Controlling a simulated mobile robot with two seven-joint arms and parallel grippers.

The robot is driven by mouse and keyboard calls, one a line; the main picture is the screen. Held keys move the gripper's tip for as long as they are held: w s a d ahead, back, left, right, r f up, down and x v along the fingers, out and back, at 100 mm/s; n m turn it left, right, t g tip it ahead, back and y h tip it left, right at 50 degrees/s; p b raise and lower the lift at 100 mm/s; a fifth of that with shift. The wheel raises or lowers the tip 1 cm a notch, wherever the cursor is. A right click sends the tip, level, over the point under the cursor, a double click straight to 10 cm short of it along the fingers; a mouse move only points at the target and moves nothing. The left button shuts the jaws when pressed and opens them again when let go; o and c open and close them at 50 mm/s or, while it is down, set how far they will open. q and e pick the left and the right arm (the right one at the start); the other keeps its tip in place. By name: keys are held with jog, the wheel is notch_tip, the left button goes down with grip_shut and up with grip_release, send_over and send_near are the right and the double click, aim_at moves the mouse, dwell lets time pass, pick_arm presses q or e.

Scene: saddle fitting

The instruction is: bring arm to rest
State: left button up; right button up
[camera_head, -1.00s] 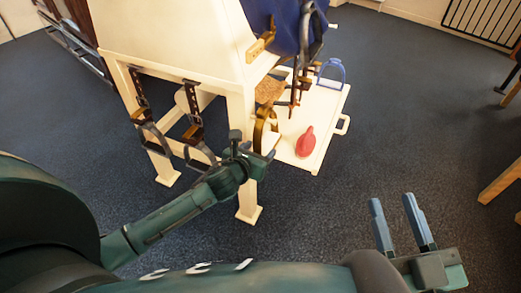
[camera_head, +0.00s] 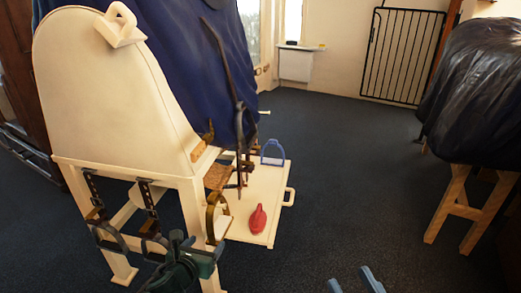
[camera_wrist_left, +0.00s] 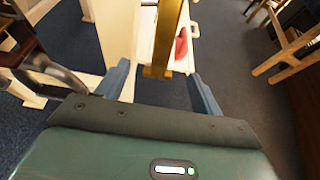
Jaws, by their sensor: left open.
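My left gripper (camera_head: 203,252) is low in the head view, in front of the white stand's near leg. In the left wrist view its two blue-grey fingers (camera_wrist_left: 162,82) are apart. A brass stirrup-like loop (camera_head: 216,218) hangs just above this gripper. In the left wrist view a brass bar (camera_wrist_left: 164,38) runs down between the fingers; I cannot tell whether it touches them. My right gripper (camera_head: 354,284) shows only its blue finger ends at the bottom edge of the head view, apart with nothing visible between them.
The white stand (camera_head: 105,85) carries a blue cover (camera_head: 190,50) and hanging straps with dark stirrups (camera_head: 105,235). A white tray (camera_head: 245,236) holds a red object (camera_head: 257,219) and a blue stirrup (camera_head: 273,151). A black-covered wooden stand (camera_head: 475,90) is at right. Floor between is clear.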

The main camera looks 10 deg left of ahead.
pick_arm(q)
jog(key=s+d+r+n+g+h+p, duration=0.1)
jog(key=s+d+r+n+p, duration=0.3)
jog(key=s+r+n+p, duration=0.7)
jog(key=s+d+r+n+g+h+p, duration=0.1)
jog(key=s+d+r+n+p, duration=0.3)
jog(key=s+r+n+p, duration=0.7)
notch_tip(320, 180, up, 6)
jog(key=n+p, duration=1)
jog(key=n, duration=0.1)
jog(key=shift+s+d+n+g, duration=0.3)
jog(key=shift+s+d+g, duration=0.1)
pick_arm(e)
jog(key=s+d+r+m+g+h, duration=0.2)
jog(key=d+r+m+g+h, duration=0.1)
jog(key=d+r+g+h, duration=0.2)
jog(key=shift+d+r+g+h, duration=0.25)
jog(key=shift+g+h, duration=0.35)
jog(key=shift+g, duration=0.6)
pick_arm(q)
jog(key=shift+s+f, duration=0.1)
jog(key=shift+f, duration=0.05)
pick_arm(e)
jog(key=shift+r, duration=0.1)
